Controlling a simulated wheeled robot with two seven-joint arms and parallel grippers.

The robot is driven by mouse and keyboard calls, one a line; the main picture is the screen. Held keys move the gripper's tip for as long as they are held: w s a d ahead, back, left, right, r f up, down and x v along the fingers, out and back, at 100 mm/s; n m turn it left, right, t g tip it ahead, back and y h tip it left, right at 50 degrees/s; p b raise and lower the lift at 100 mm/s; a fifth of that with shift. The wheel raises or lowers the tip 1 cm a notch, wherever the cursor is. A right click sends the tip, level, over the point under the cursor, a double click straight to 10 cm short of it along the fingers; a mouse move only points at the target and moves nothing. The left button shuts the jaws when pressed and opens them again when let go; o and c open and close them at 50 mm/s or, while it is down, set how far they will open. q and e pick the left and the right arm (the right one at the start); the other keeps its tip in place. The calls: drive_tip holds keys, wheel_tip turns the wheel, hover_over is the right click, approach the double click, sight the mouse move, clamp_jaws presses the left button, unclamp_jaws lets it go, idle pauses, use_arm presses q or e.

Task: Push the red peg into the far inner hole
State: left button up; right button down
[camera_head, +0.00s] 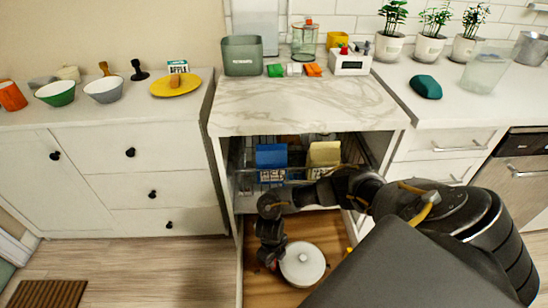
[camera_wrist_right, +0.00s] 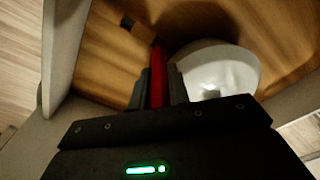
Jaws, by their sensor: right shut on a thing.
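The red peg (camera_wrist_right: 157,82) stands between the two dark fingers of my right gripper (camera_wrist_right: 160,90) in the right wrist view, and the gripper is shut on it. The peg's far end points toward the wooden floor of the lower cabinet. In the head view my right gripper (camera_head: 270,256) reaches down into this lower compartment, left of a white round pot (camera_head: 302,264). The peg is mostly hidden there by the gripper. I cannot make out the far inner hole in either view. My left gripper is not in view.
The white pot also shows in the wrist view (camera_wrist_right: 222,70), close to the right finger. A small brown block (camera_wrist_right: 140,32) lies beyond the peg. The cabinet's side wall (camera_wrist_right: 62,55) stands at the left. A blue carton (camera_head: 271,157) and a yellow carton (camera_head: 323,155) stand on the rack above.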

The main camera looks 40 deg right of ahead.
idle(0.6)
drive_tip(key=shift+f, duration=0.1)
idle(1.3)
drive_tip(key=shift+f+b, duration=1.55)
drive_tip(key=shift+b, duration=0.05)
drive_tip(key=c, duration=1.3)
unclamp_jaws()
drive_tip(key=shift+o, duration=0.2)
drive_tip(key=shift+r, duration=0.15)
drive_tip(key=r+p, duration=0.1)
drive_tip(key=r, duration=0.2)
drive_tip(key=r+p, duration=0.1)
drive_tip(key=r, duration=0.3)
drive_tip(key=w+r+p, duration=0.1)
drive_tip(key=r, duration=0.2)
drive_tip(key=shift+a+r, duration=0.1)
drive_tip(key=shift+r, duration=0.2)
drive_tip(key=shift+s, duration=0.1)
